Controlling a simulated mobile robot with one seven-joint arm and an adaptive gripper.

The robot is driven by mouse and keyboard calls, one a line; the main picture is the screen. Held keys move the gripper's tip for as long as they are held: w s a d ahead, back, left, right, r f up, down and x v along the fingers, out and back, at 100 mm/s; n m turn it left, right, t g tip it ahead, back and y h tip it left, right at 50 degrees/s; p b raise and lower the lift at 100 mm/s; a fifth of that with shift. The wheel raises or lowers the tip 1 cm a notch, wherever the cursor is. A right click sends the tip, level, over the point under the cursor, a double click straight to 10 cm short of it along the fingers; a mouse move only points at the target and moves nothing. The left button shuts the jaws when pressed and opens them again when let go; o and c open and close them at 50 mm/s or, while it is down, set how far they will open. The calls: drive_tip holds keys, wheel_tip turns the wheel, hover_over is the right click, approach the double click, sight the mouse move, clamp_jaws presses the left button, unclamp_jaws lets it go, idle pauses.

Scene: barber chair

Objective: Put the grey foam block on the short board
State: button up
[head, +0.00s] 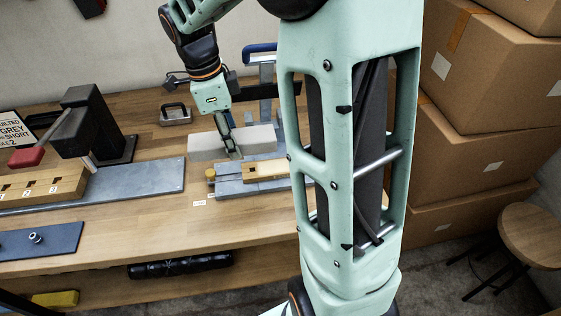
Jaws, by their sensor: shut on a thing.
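The grey foam block (262,139) is a long, pale grey bar at the middle of the workbench, behind a grey metal fixture. My gripper (233,153) points down and is shut on the block near its middle, one finger showing across the near face. Whether the block touches the bench is hard to tell. A short blue-grey board (62,240) lies at the front left with a small metal knob on it; a longer grey plate (145,184) lies behind it. I cannot tell for sure which one is the short board.
A wooden block with numbered holes (42,186) and a black press with a red handle (95,125) stand at the left. The fixture (228,187) holds a light wooden piece. A metal handle block (175,115) sits behind. My arm hides the bench's right part. Cardboard boxes (480,90) stand right.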

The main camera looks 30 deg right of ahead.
drive_tip(key=d+f, duration=0.1)
drive_tip(key=d, duration=0.1)
drive_tip(key=d+f, duration=0.1)
drive_tip(key=d, duration=0.1)
drive_tip(key=d+p, duration=0.1)
drive_tip(key=d, duration=0.2)
drive_tip(key=shift+f, duration=0.4)
hover_over(283, 165)
drive_tip(key=a, duration=0.2)
drive_tip(key=f, duration=0.5)
drive_tip(key=shift+w+d+f+p, duration=0.1)
drive_tip(key=shift+d+f+p, duration=0.15)
drive_tip(key=shift+p, duration=0.1)
drive_tip(key=shift+d+f, duration=0.15)
drive_tip(key=f, duration=0.3)
drive_tip(key=shift+d+f, duration=0.2)
drive_tip(key=shift+d, duration=0.05)
drive_tip(key=shift+f, duration=0.15)
drive_tip(key=shift+f, duration=0.2)
drive_tip(key=o, duration=1.1)
drive_tip(key=shift+r, duration=0.1)
drive_tip(key=shift+o, duration=0.2)
